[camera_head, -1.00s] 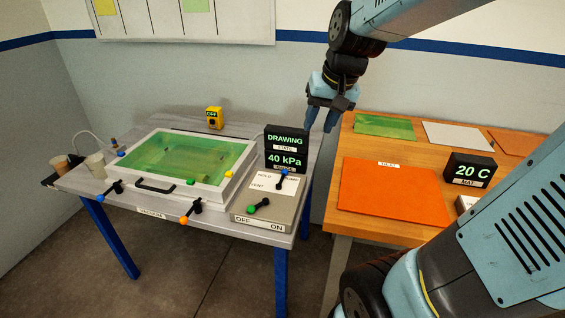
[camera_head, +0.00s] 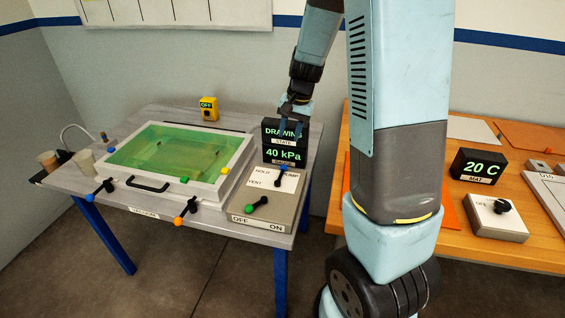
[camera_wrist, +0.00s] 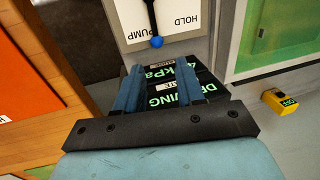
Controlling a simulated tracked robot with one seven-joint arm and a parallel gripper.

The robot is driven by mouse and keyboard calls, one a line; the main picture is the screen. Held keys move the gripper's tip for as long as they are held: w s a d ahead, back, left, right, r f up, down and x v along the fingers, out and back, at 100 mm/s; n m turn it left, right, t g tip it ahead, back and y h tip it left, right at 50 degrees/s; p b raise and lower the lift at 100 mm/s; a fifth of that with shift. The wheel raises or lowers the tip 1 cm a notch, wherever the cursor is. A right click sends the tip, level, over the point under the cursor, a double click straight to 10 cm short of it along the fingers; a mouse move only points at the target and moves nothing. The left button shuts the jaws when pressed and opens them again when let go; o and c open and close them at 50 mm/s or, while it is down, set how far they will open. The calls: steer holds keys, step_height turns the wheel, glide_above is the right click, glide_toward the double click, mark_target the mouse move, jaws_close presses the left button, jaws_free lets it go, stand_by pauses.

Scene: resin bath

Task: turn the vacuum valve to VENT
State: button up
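The vacuum valve is a black lever with a blue knob (camera_head: 284,168) on a grey control box (camera_head: 243,219). Its plate carries HOLD, PUMP and VENT labels. The knob points to the back, near PUMP; VENT is at the plate's left. In the wrist view the blue knob (camera_wrist: 156,41) shows just beyond my fingertips, with PUMP and HOLD beside it. My gripper (camera_head: 291,132) is open and empty, pointing down in front of the displays, above and behind the knob. Its two fingers (camera_wrist: 160,70) stand apart in the wrist view. The gripper does not touch the lever.
Stacked black displays (camera_head: 285,142) read DRAWING and 40 kPa, close to my fingers. A framed green bath (camera_head: 120,179) lies left. My arm hides part of the wooden table (camera_head: 460,239).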

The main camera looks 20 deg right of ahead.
mark_target(283, 167)
steer(key=f, duration=0.4)
steer(key=w+a+f, duration=0.1)
steer(key=f, duration=0.8)
steer(key=shift+w+a+f, duration=0.15)
steer(key=shift+w+f, duration=0.1)
steer(key=shift+f, duration=0.05)
steer(key=shift+c, duration=0.5)
jaws_close()
